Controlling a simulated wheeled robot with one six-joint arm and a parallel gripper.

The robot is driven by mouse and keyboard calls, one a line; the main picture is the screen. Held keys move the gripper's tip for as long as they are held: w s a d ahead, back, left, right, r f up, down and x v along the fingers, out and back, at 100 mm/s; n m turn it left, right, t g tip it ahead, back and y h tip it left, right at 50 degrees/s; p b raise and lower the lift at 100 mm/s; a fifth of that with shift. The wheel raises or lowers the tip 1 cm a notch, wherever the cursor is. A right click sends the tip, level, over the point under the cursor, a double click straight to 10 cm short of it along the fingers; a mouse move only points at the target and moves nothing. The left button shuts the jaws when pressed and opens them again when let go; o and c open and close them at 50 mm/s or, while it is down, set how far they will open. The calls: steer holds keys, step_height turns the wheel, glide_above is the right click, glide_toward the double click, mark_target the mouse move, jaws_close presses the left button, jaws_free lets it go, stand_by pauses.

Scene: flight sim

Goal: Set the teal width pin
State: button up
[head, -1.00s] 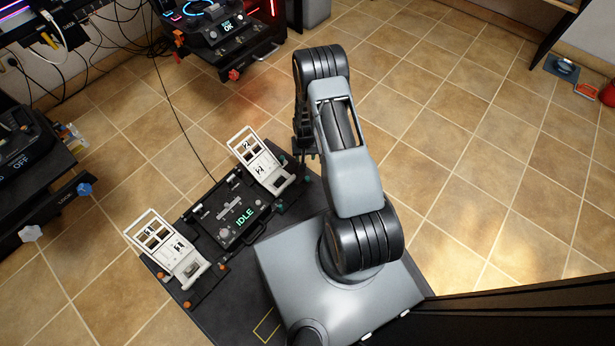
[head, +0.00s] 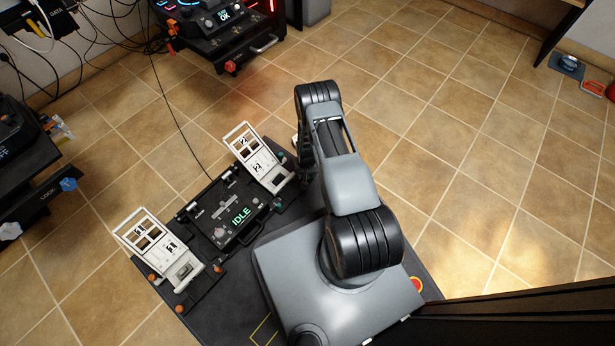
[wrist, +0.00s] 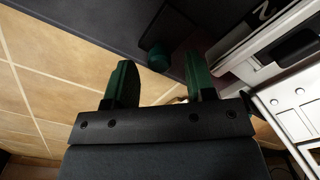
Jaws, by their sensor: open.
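A teal pin (wrist: 159,56) with a round knob sits on a dark plate in the wrist view. My gripper (wrist: 160,70) is open and empty, its two green fingers apart on either side of the pin in the picture. I cannot tell how much gap is left between fingers and pin. In the head view, small teal knobs (head: 281,155) show by the white pedal marked 2 (head: 257,163); another teal knob (head: 278,204) is nearer the middle.
A white pedal marked 1 (head: 163,250) with orange knobs stands left of the centre panel reading IDLE (head: 238,215). The white pedal frame (wrist: 285,55) is close to my right finger in the wrist view. Dark consoles stand at the back and left.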

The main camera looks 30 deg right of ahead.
steer(key=shift+f, duration=0.55)
jaws_close()
